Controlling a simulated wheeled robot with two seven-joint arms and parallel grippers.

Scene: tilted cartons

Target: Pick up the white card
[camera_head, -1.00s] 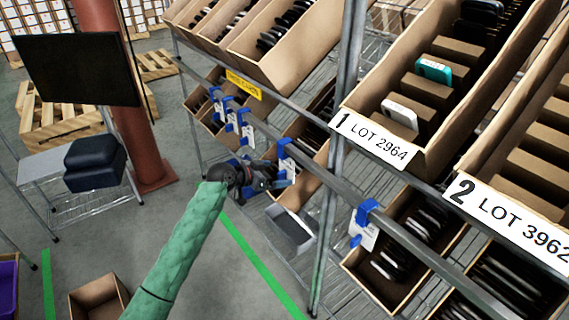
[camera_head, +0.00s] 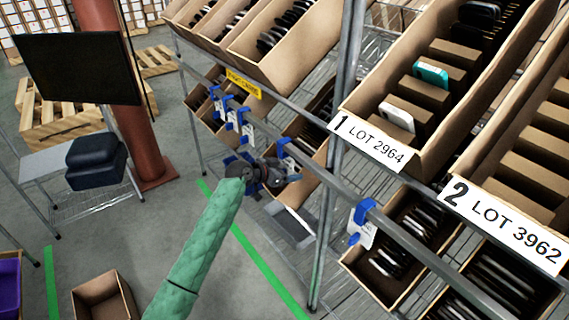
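Several white cards hang from blue clips along the shelf's front rail. One white card (camera_head: 288,163) is right by my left gripper, and another (camera_head: 363,234) hangs farther right on the rail. Two more white cards hang to the left, one in the middle (camera_head: 247,135) and one beside it (camera_head: 230,117). My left gripper (camera_head: 281,179) comes in on the green-sleeved arm, at the rail near the first card. Its dark fingers blend with the blue clip and the shadow, so I cannot tell whether they touch the card. My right gripper is not in view.
Carton 1 (camera_head: 366,143), with a white item (camera_head: 397,116) and a teal item (camera_head: 430,73), is tilted on the upper shelf. Carton 2 (camera_head: 505,218) is beside it. A shelf post (camera_head: 333,190) stands right of my gripper. An open carton (camera_head: 104,295) is on the floor.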

